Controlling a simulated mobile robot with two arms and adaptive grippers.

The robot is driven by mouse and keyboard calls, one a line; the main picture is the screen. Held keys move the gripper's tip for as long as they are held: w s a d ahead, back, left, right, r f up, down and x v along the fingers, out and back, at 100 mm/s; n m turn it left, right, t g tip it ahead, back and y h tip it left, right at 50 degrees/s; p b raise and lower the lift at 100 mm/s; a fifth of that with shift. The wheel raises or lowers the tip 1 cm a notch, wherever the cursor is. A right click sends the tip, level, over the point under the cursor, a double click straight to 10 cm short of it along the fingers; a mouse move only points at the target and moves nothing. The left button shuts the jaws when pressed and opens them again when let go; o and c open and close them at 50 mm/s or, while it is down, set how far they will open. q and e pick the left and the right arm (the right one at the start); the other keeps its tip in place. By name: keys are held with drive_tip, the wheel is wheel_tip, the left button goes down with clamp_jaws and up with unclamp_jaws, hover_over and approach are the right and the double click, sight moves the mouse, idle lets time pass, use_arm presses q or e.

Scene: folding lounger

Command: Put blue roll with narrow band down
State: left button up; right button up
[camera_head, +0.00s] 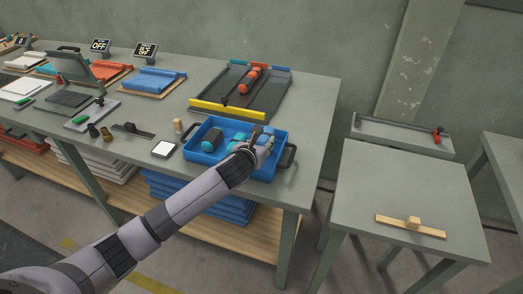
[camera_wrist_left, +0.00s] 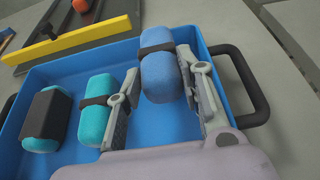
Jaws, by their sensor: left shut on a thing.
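The blue roll (camera_wrist_left: 160,75) with a narrow dark band is between the two fingers of my left gripper (camera_wrist_left: 160,62), which is shut on it. In the head view my left gripper (camera_head: 261,143) is over the right part of the blue tray (camera_head: 200,155). The roll is at the tray's right side; I cannot tell whether it touches the tray floor. A teal roll with a narrow band (camera_wrist_left: 96,110) lies in the tray beside the left finger. A teal roll with a wide dark band (camera_wrist_left: 46,120) lies at the tray's left. My right gripper is not in view.
The tray's black handle (camera_wrist_left: 245,85) stands out at its right. Behind it is a dark board with a yellow bar (camera_head: 228,108) and an orange roll (camera_head: 252,78). A white-faced device (camera_head: 163,149) and small wooden block (camera_head: 178,125) stand left. A side table (camera_head: 400,185) has free room.

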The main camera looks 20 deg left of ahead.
use_arm(q)
drive_tip(key=shift+f, duration=1.35)
drive_tip(key=shift+f, duration=0.2)
drive_tip(key=o, duration=1.2)
drive_tip(key=shift+r, duration=0.25)
drive_tip(key=v, duration=1.2)
